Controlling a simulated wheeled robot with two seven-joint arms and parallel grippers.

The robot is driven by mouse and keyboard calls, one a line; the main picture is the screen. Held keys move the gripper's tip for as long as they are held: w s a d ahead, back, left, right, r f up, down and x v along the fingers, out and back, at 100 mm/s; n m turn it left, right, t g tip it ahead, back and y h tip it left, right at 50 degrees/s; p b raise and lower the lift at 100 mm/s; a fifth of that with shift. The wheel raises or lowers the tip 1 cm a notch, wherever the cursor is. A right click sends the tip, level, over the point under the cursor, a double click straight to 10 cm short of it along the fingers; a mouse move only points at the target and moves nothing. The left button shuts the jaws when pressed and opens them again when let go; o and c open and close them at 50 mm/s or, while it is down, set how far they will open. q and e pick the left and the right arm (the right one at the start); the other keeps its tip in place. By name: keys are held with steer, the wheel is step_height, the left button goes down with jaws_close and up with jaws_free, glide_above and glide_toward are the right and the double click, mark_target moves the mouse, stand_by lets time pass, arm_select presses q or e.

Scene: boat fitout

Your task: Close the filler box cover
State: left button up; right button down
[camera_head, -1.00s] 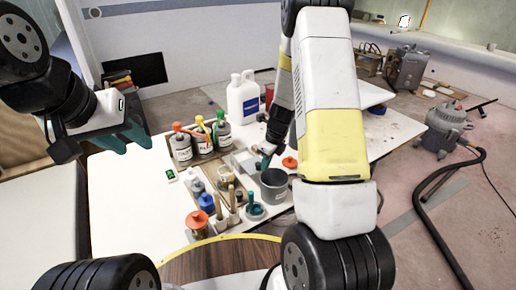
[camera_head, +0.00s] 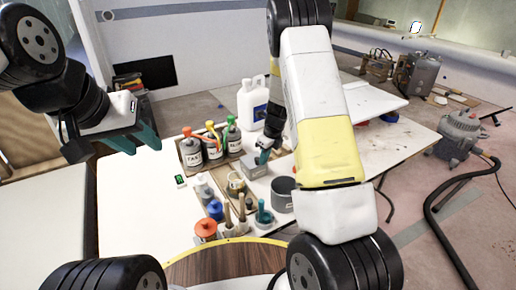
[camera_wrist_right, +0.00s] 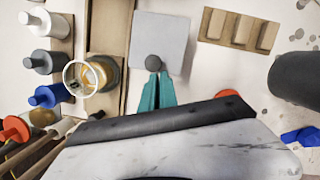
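The filler box (camera_head: 254,170) is a small pale grey box on the white worktop, behind the dark grey cup. In the right wrist view a flat grey square plate (camera_wrist_right: 158,24), apparently its cover, carries a dark round knob (camera_wrist_right: 153,62) near its edge. My right gripper (camera_head: 263,155) reaches down at the box. Its teal fingertips (camera_wrist_right: 157,76) are close together at the knob, and I cannot tell whether they grip it. Whether the cover is fully seated is unclear. My left gripper (camera_head: 136,143) is open and empty above the left part of the worktop.
Labelled bottles with coloured caps (camera_head: 211,148) stand left of the box, and a white jug (camera_head: 252,103) stands behind it. A dark grey cup (camera_head: 284,193), a pale pot (camera_head: 236,184) and several small jars are in front. The worktop's left part is mostly clear.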

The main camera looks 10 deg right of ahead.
steer(key=shift+w+a+r, duration=0.3)
steer(key=shift+w+r, duration=0.05)
steer(key=s+r+n+t+y, duration=0.1)
steer(key=s+r+n, duration=0.45)
steer(key=r, duration=0.55)
steer(key=s+r+n, duration=0.5)
steer(key=s+r, duration=0.1)
steer(key=r, duration=0.5)
steer(key=s+r+n+t, duration=0.1)
steer(key=s+r+n, duration=0.2)
steer(key=s+n, duration=0.3)
steer(key=s+a+r+n+t, duration=0.1)
steer(key=s+r+n, duration=0.2)
steer(key=s+n, duration=0.2)
steer(key=s+r+n+t, duration=0.1)
steer(key=s+r+n, duration=0.2)
steer(key=s+n, duration=0.3)
steer(key=s, duration=0.3)
steer(key=shift+s+a+n+h, duration=0.2)
steer(key=shift+s+n+h, duration=0.05)
steer(key=shift+n+h, duration=0.15)
steer(key=shift+r, duration=0.15)
